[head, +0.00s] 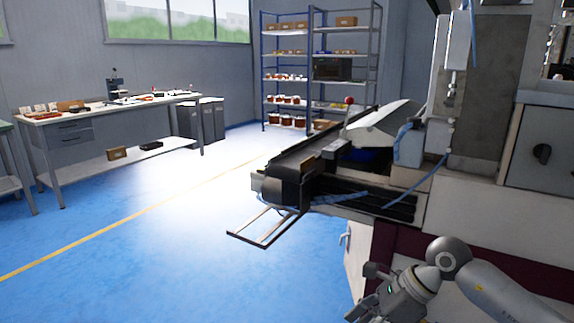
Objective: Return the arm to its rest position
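My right arm (495,289) comes in from the lower right, bent at a rounded grey wrist joint. My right gripper (372,298) points down and left at the bottom edge, in front of the machine's lower cabinet. Its fingers are dark and small in the picture, so I cannot tell whether they are open or shut. No held object shows clearly. My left arm and gripper are not in view. The coil winder (480,165) fills the right side.
The winder's conveyor (312,155) and a metal frame (262,228) jut out left above the blue floor (170,255). A workbench (115,108) with small items stands at the left, a blue shelf rack (320,68) at the back. The floor at left is clear.

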